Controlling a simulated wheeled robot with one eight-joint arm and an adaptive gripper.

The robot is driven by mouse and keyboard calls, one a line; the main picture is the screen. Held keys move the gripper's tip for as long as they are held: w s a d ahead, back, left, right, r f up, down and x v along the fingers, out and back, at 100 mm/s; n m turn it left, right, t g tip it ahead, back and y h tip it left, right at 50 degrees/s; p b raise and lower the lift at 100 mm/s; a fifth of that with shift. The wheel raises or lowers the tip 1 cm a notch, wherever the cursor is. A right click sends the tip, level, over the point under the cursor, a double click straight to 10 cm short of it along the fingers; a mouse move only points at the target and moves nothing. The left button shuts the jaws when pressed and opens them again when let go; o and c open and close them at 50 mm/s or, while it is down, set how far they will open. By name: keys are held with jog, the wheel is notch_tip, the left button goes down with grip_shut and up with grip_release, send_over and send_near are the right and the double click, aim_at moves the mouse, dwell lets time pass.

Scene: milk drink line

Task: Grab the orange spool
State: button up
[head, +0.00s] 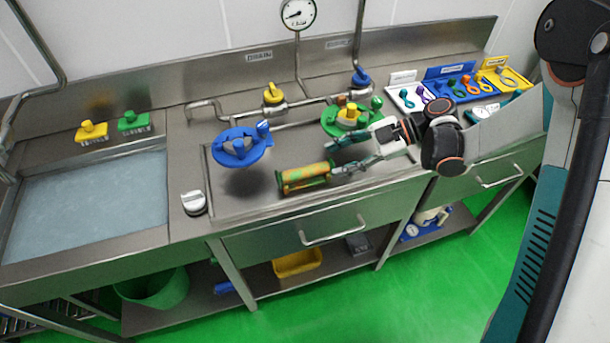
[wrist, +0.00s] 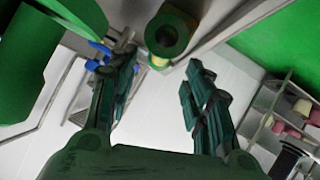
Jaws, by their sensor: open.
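The orange spool (head: 305,177) lies on its side near the front edge of the steel counter, an orange-yellow cylinder with green at its ends. In the wrist view, what looks like its green end ring (wrist: 172,30) shows at the top, beyond the fingertips and roughly between them. My gripper (head: 338,156) is open and empty, reaching in from the right, with its fingertips close to the spool's right end. It also shows in the wrist view (wrist: 160,63), fingers apart. I cannot tell whether a finger touches the spool.
A blue valve part (head: 240,146) stands behind and left of the spool, and a green one (head: 350,119) behind my gripper. A white knob (head: 194,202) stands at left by the sink basin (head: 85,205). Tool boards (head: 455,72) are at back right.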

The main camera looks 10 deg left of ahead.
aim_at(318, 168)
jog(key=x, duration=0.3)
jog(key=shift+a+f+b, duration=0.2)
jog(key=shift+a+b, duration=0.1)
jog(key=shift+b, duration=0.05)
jog(key=b+x, duration=0.2)
jog(key=x, duration=0.3)
jog(key=shift+s+f, duration=0.1)
jog(key=shift+s, duration=0.1)
grip_shut()
